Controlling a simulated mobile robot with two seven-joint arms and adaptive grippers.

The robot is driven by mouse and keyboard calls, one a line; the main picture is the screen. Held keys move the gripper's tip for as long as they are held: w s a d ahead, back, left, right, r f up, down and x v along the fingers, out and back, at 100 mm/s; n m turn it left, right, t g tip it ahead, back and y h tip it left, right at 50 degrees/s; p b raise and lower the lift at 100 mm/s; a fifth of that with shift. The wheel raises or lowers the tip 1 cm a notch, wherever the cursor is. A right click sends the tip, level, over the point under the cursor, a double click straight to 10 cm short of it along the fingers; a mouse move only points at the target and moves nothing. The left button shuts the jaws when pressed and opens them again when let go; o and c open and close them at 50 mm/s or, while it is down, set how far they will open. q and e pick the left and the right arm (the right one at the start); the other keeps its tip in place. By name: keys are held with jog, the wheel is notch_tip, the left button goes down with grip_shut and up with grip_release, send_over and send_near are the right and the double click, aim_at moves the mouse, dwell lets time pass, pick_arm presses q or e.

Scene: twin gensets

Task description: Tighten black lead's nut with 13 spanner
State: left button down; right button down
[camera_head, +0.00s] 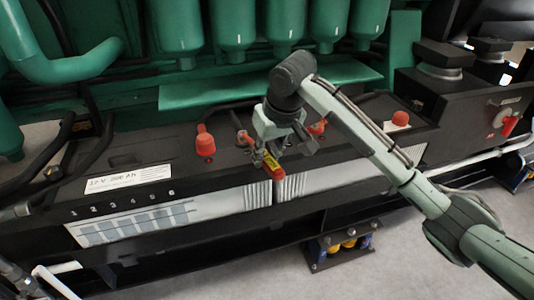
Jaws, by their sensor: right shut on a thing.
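My right gripper (277,148) is over the top of the batteries, shut on a tool with a red and yellow handle (271,165), which appears to be the spanner. The handle end points toward the front edge. The tool's jaw end is hard to make out beside the gripper. A dark lead (232,106) runs along the battery top behind the gripper. The nut itself is too small to make out. My left gripper is not in view.
Red terminal caps (205,141) and (401,118) stand on the batteries. A labelled battery (129,179) is at left. Green engine parts (232,32) rise behind. A dark box with a red switch (508,125) is at right.

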jog(key=shift+f, duration=0.25)
jog(key=shift+f, duration=0.5)
dwell(0.3)
jog(key=c, duration=1.9)
grip_release()
grip_shut()
jog(key=shift+s+a+m+h, duration=0.15)
jog(key=shift+s+a+m, duration=0.05)
jog(key=shift+a+m, duration=0.3)
jog(key=shift+s+a+m+h, duration=0.15)
jog(key=shift+s+a+m, duration=0.05)
jog(key=shift+a+m, duration=0.25)
jog(key=shift+a, duration=0.1)
